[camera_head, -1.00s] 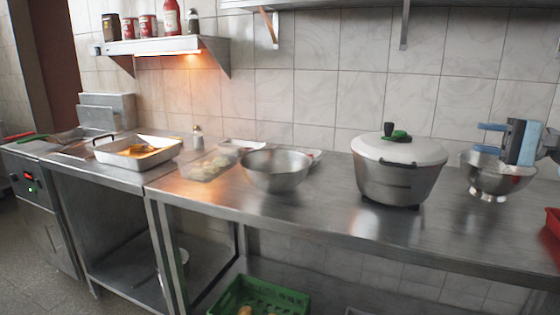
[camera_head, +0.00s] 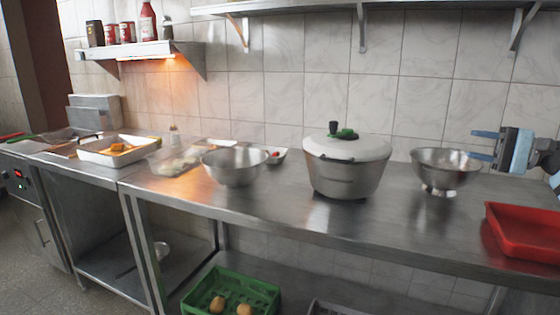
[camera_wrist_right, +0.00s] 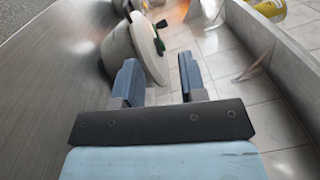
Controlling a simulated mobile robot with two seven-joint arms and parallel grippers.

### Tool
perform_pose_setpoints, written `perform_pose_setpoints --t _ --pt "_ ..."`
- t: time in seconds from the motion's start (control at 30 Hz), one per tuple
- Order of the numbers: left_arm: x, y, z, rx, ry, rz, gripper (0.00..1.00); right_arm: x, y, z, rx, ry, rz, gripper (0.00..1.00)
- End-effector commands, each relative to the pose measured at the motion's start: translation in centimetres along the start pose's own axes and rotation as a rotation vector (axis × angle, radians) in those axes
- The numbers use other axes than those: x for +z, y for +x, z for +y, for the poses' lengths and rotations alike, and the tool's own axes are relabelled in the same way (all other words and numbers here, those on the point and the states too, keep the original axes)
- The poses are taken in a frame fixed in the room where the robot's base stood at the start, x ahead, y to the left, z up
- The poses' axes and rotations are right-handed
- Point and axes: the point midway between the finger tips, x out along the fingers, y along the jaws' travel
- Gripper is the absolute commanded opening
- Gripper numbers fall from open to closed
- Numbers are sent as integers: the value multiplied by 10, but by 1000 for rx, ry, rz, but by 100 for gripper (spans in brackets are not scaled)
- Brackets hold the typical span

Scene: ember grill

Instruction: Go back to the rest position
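My right gripper (camera_head: 484,146) comes in from the right in the head view, above the counter and just right of a steel bowl on a foot (camera_head: 446,169). Its two blue fingers point left and are apart, with nothing between them. The right wrist view shows the same gripper (camera_wrist_right: 160,82) open and empty, with the white lidded pot (camera_wrist_right: 133,52) beyond the left finger. My left gripper is not in the head view.
The steel counter (camera_head: 270,215) holds the pot (camera_head: 345,175), a wide steel bowl (camera_head: 235,167), a clear container (camera_head: 172,160) and a red tray (camera_head: 525,232). A wall shelf (camera_head: 350,8) runs above. A green crate (camera_head: 228,285) sits below. The counter's front strip is clear.

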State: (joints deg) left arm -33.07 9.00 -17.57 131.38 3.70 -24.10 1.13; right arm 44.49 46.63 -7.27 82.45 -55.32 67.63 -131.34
Motion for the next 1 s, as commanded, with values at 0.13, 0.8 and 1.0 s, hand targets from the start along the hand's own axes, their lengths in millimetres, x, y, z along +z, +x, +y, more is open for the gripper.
perform_pose_setpoints --t 0.13,0.8,1.0 --pt "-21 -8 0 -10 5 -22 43 6 34 22 -95 304 -34 38" --pt "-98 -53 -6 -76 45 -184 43 142 101 234 -1036 2701 -287 38" --pt "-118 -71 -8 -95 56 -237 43 242 88 302 1122 -2236 307 38"
